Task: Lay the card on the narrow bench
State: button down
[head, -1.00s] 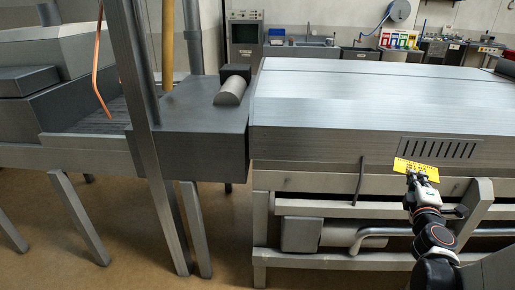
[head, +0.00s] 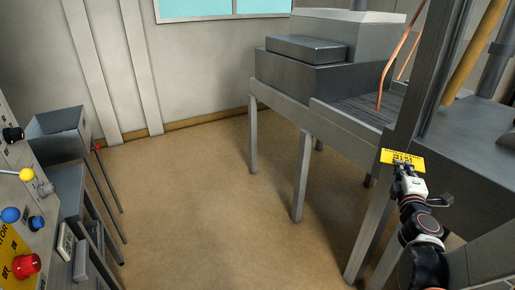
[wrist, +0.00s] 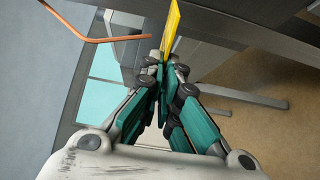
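The yellow card (head: 403,157) with dark print is in my gripper (head: 402,171), at the right of the head view, held out in the air. In the wrist view the card (wrist: 172,28) stands edge-on between the closed fingertips (wrist: 164,66). A narrow grey bench-like stand (head: 68,186) on thin legs is at the left of the head view, well apart from my gripper; I cannot tell for sure that it is the narrow bench. A control panel partly hides its near end.
A grey open-topped box (head: 60,133) stands at the far end of the left stand. The control panel (head: 22,225) with coloured knobs is at near left. The grey machine (head: 318,75) on legs is behind my gripper. The brown floor (head: 215,205) between is clear.

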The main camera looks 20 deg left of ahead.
aim_at(72, 188)
jog(key=i+j+u, duration=0.25)
jog(key=i+u, duration=1.05)
jog(key=i, duration=0.15)
jog(key=i+l, duration=0.15)
jog(key=i, duration=0.55)
jog(key=i+l+z, duration=0.15)
jog(key=i, duration=0.55)
jog(key=u, duration=1.7)
